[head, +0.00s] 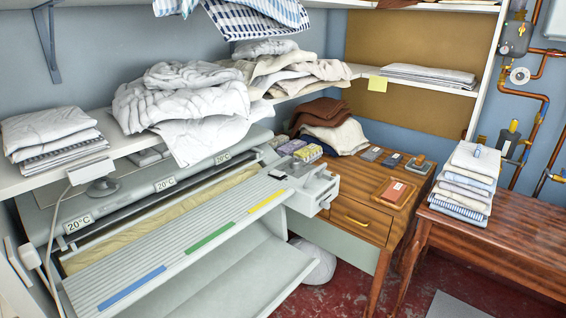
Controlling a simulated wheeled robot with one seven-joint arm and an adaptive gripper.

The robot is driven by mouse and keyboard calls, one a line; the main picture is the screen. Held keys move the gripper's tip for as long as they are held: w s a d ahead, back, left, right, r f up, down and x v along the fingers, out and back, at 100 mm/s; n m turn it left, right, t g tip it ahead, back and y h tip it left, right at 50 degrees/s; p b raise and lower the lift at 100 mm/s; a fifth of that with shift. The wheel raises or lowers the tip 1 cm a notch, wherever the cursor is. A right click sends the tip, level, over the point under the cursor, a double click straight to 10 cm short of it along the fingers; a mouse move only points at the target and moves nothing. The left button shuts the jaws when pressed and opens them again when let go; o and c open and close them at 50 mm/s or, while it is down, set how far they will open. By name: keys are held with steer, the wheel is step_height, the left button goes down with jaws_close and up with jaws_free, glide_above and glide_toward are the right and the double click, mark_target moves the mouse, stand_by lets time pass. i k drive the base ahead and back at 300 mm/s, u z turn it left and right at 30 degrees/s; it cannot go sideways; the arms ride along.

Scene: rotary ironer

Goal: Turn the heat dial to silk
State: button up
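The rotary ironer (190,218) stands at the left, with a long pale roller and a slatted front board. Small labels reading 20°C sit along its top. A pale housing (318,190) is at the ironer's right end, with small details on its top and front. It probably carries the controls, but I cannot make out the heat dial, its pointer or a silk mark. My gripper and arm do not show in this view.
Above the ironer, a shelf (130,143) holds crumpled white laundry (185,95) and folded cloths (48,130). A wooden cabinet (355,222) stands right of the housing. A wooden table (510,235) with folded linen (466,178) is farther right. Red floor shows between them.

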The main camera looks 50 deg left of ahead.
mark_target(295, 164)
steer(key=u, duration=1.4)
